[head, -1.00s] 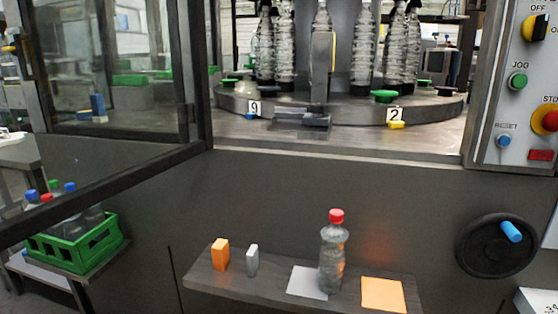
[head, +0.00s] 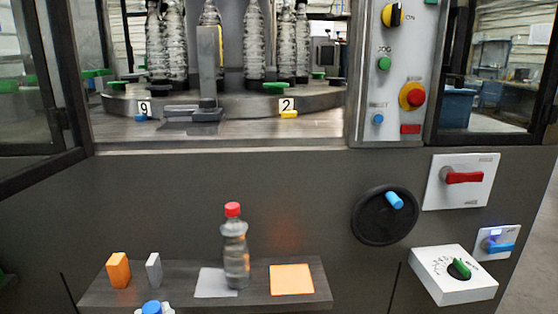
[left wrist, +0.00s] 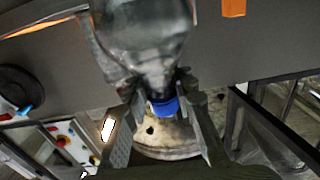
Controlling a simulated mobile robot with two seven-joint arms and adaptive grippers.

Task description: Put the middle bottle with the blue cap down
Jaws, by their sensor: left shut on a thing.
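A clear bottle (left wrist: 145,35) with a blue cap (left wrist: 164,107) fills the top middle of the left wrist view. My left gripper (left wrist: 160,92) is shut on it at the neck, with a finger on each side by the cap. In the head view, the blue cap (head: 151,307) shows at the bottom edge, in front of the small shelf (head: 254,296); the bottle's body is cut off there. Whether the bottle touches anything below cannot be told. My right gripper is in neither view.
On the shelf stand a red-capped bottle (head: 235,250), an orange block (head: 119,270) and a grey block (head: 154,269). A white square (head: 213,284) and an orange square (head: 292,279) lie there too. A black handwheel (head: 372,225) and a white dial box (head: 440,280) are at right.

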